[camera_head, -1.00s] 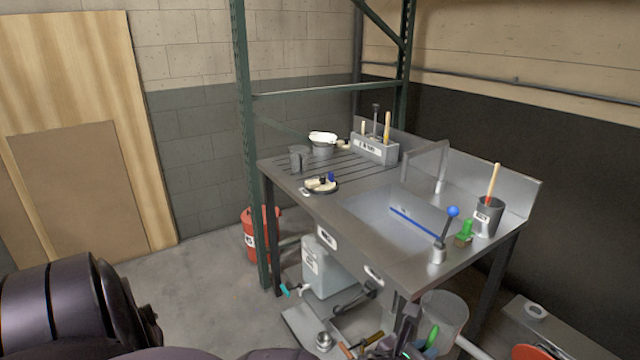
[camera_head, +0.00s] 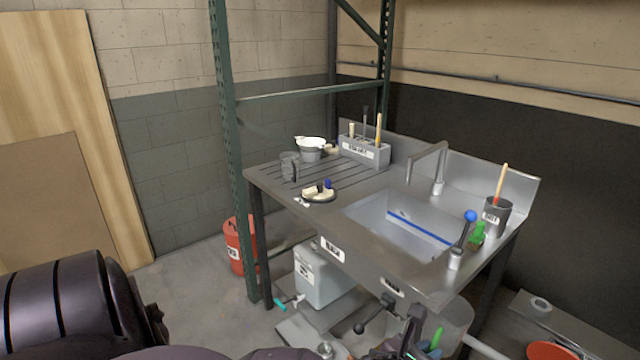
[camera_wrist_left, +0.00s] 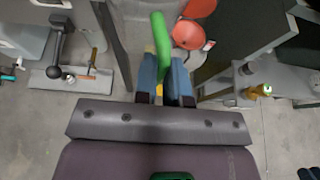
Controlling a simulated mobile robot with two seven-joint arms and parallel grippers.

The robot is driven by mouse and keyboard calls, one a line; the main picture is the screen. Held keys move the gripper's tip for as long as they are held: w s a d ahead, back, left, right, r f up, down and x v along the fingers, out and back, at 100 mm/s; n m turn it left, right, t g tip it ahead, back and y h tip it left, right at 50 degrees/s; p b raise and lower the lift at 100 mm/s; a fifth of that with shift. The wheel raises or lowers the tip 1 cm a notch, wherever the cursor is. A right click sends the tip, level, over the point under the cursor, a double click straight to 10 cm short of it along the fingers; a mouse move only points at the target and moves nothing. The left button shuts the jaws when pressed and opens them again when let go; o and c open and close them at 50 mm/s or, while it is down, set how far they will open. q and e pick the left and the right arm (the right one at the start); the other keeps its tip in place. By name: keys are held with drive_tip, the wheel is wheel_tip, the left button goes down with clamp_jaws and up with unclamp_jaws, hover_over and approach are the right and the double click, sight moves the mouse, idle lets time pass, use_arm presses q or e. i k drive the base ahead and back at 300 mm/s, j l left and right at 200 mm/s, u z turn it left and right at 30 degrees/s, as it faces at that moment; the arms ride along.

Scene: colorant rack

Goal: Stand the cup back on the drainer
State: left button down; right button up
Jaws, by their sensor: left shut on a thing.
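A grey metal cup (camera_head: 290,167) stands on the slotted drainer (camera_head: 268,174) at the left end of the sink table in the head view. It looks upright. My left gripper (camera_head: 412,345) is low at the bottom edge, in front of the sink table and below its top. In the left wrist view its blue fingers (camera_wrist_left: 165,84) are shut on a green thing (camera_wrist_left: 160,42), of which a narrow bar sticks out beyond the fingertips. I cannot tell what the whole green thing is. My right gripper is not in view.
A small pot with white on top (camera_head: 310,150), a dark dish (camera_head: 318,196) and a grey rack (camera_head: 362,151) share the table's left half. A faucet (camera_head: 438,180) and a brush pot (camera_head: 496,217) stand by the sink. A green post (camera_head: 226,130) rises beside the drainer.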

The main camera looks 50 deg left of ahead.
sight(307, 186)
drive_tip(key=j+z, duration=0.15)
drive_tip(key=j, duration=0.3)
drive_tip(key=k+j+z, duration=0.15)
drive_tip(key=j, duration=0.25)
drive_tip(key=j+z, duration=0.15)
drive_tip(key=j, duration=0.3)
drive_tip(key=k+j+z, duration=0.15)
drive_tip(key=j, duration=0.25)
drive_tip(key=k+j+z, duration=0.2)
drive_tip(key=j, duration=0.2)
drive_tip(key=j+z, duration=0.15)
drive_tip(key=j, duration=0.25)
drive_tip(key=k+j+z, duration=0.25)
drive_tip(key=j, duration=0.3)
drive_tip(key=k+j+z, duration=0.15)
drive_tip(key=j, duration=0.25)
drive_tip(key=k+j+z, duration=0.1)
drive_tip(key=k+j, duration=0.2)
drive_tip(key=k+j+z, duration=0.1)
drive_tip(key=k+j, duration=0.15)
drive_tip(key=j, duration=0.15)
